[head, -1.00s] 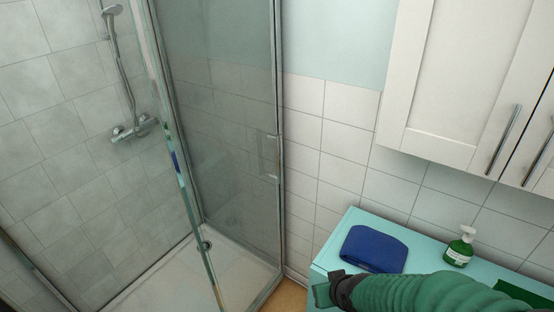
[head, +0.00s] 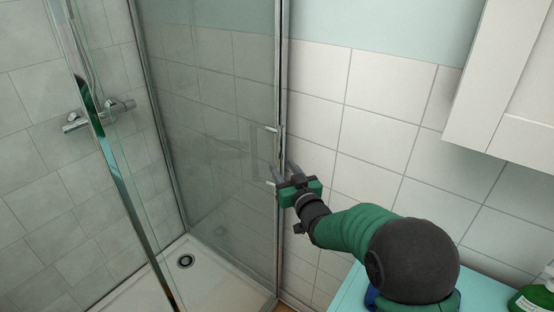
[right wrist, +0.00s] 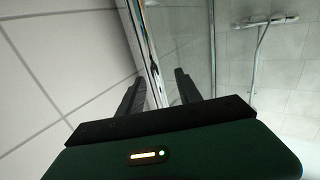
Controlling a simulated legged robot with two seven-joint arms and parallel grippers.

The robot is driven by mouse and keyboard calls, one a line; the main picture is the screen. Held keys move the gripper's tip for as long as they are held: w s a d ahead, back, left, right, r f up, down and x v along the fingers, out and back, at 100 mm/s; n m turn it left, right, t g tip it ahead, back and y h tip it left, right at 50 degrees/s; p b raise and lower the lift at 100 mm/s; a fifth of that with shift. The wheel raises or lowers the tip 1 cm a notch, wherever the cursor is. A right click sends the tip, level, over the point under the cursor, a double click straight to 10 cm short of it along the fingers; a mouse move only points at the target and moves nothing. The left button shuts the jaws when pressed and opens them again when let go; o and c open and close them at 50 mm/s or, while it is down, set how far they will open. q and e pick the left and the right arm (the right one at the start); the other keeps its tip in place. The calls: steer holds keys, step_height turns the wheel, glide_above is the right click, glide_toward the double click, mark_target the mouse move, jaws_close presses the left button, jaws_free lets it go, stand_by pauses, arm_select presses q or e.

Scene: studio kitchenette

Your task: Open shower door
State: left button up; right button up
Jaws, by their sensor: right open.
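The glass shower door (head: 215,120) stands in its metal frame in the middle of the head view and looks closed. Its metal handle (head: 272,129) is at the door's right edge. My right gripper (head: 289,170) is open at the lower part of the handle and partly covers it. In the right wrist view the two dark fingers of my right gripper (right wrist: 160,90) are apart, with a metal upright (right wrist: 148,50) of the door or handle between them. I cannot tell whether they touch it. My left gripper is not in view.
A second glass panel edge (head: 130,195) stands at the left, with the shower mixer (head: 98,115) behind it. A tiled wall (head: 375,120) is on the right.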

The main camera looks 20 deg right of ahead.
mark_target(282, 160)
steer(key=w, duration=0.4)
steer(key=shift+w+d+r, duration=0.1)
steer(key=shift+d+r, duration=0.1)
steer(key=shift+d, duration=0.15)
steer(key=shift+w+d+f, duration=0.15)
steer(key=shift+w, duration=0.25)
steer(key=shift+a, duration=0.45)
steer(key=shift+c, duration=1.1)
steer(key=shift+r, duration=0.2)
steer(key=shift+c, duration=1.3)
steer(key=shift+f, duration=0.1)
jaws_close()
steer(key=shift+d, duration=0.2)
steer(key=shift+s+f, duration=0.1)
steer(key=shift+f, duration=0.05)
